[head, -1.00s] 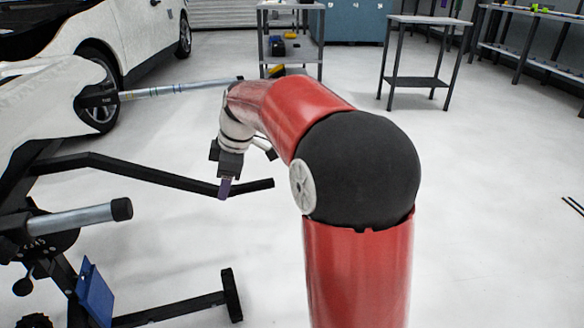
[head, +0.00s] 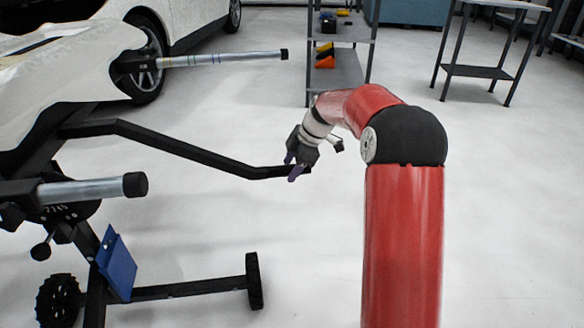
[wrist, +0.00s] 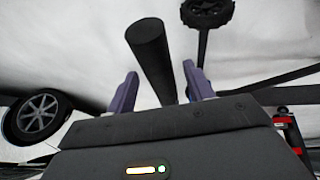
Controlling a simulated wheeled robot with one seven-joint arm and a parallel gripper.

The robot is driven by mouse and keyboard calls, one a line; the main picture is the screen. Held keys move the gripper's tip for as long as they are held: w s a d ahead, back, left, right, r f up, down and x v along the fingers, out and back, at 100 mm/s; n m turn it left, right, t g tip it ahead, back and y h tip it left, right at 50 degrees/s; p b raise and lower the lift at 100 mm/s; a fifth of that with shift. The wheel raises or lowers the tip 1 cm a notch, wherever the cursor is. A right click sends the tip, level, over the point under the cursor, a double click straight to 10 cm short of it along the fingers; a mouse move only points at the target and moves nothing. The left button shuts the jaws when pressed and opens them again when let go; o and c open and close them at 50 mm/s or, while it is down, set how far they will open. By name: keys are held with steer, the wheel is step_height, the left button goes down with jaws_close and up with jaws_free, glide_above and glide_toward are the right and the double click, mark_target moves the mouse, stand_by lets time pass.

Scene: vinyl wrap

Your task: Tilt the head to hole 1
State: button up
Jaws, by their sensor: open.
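The stand's tilting head is a white-covered panel (head: 70,62) at upper left, on a dark frame. A black bent bar (head: 185,151) reaches right from the stand. My gripper (head: 293,168) is at the bar's free end. In the wrist view my gripper (wrist: 160,88) is open, with purple fingers on either side of the black bar (wrist: 150,55); I cannot tell whether they touch it. A numbered disc (head: 82,212) sits on the stand behind a silver tube with a black cap. Its holes are too small to make out, and hole 1 cannot be identified.
A silver tube (head: 225,59) sticks out above the bar, and another (head: 85,191) below it. A blue holder (head: 116,264) and a wheeled leg (head: 190,291) are low on the stand. A white car (head: 185,25) and shelf (head: 340,70) stand behind.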

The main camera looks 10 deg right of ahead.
steer(key=shift+a+f, duration=0.1)
steer(key=shift+f, duration=0.05)
jaws_close()
step_height(320, 180, up, 21)
steer(key=h+p, duration=0.4)
steer(key=p, duration=1.1)
steer(key=shift+w+d, duration=0.15)
steer(key=shift+d, duration=0.1)
steer(key=shift+r, duration=0.25)
steer(key=shift+c, duration=0.2)
jaws_free()
steer(key=shift+o, duration=0.2)
steer(key=shift+f, duration=0.15)
step_height(320, 180, up, 8)
steer(key=s+p, duration=0.1)
steer(key=shift+s, duration=0.35)
steer(key=shift+d+f, duration=0.1)
